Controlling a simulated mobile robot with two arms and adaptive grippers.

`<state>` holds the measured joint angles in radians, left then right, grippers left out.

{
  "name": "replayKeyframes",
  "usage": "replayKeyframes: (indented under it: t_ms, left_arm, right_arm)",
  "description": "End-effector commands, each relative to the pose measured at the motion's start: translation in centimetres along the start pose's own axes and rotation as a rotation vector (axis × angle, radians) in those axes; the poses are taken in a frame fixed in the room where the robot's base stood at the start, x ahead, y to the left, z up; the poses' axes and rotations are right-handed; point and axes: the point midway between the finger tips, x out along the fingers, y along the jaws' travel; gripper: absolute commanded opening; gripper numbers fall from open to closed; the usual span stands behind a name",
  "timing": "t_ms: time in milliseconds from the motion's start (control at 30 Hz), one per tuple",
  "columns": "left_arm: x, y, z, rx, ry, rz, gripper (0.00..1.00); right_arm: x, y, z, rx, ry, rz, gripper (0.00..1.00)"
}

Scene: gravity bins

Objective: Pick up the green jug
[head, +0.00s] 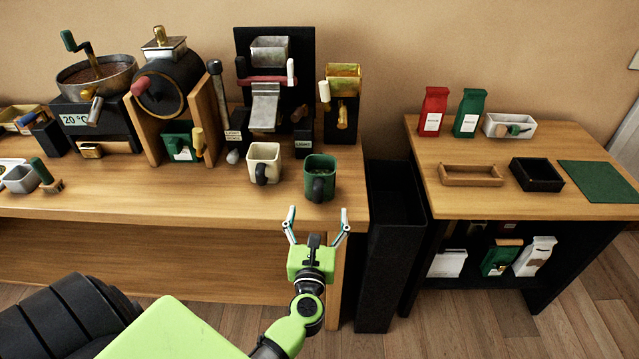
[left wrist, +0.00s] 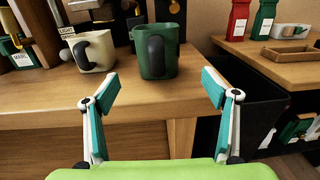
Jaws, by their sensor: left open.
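The green jug (head: 328,167) stands upright near the front right corner of the left table, with its dark handle toward me. In the left wrist view the green jug (left wrist: 171,48) is ahead, between and beyond the fingertips. My left gripper (head: 316,217) is open and empty, in front of the table edge and short of the jug. Its two spread fingers also show in the left wrist view (left wrist: 158,88). My right gripper is not in view.
A cream jug (head: 264,158) with a dark handle stands just left of the green one. Grinders and a dispenser (head: 267,85) line the back of the table (head: 130,190). A tall black bin (head: 385,240) stands between this table and the right one (head: 600,210).

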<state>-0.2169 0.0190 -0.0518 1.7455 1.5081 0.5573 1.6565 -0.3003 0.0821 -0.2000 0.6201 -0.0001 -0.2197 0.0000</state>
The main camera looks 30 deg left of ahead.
Motion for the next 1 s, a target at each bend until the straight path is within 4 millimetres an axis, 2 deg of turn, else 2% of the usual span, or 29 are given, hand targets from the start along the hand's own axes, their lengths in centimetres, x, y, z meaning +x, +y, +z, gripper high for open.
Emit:
replayKeyframes:
  t_ms: [100,367,633,767,967,1000]
  left_arm:
    - [2.2,0.0,0.2,0.002,-0.002,0.000,0.78]
    - [4.2,0.1,0.2,0.004,-0.001,-0.001,0.78]
    - [7.9,0.5,0.3,0.006,-0.001,-0.002,0.78]
    - [8.7,0.5,0.2,0.004,0.000,-0.001,0.78]
    - [8.8,0.5,0.1,0.004,0.001,-0.001,0.78]
    - [8.8,0.5,0.1,0.004,0.001,-0.001,0.76]
  right_arm:
    - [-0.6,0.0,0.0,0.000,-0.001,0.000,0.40]
    - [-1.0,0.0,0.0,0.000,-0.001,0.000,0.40]
    - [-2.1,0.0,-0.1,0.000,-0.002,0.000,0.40]
    - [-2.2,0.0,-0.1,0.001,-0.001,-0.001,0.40]
    - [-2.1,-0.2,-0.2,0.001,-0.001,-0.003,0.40]
    - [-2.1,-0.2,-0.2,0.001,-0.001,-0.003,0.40]
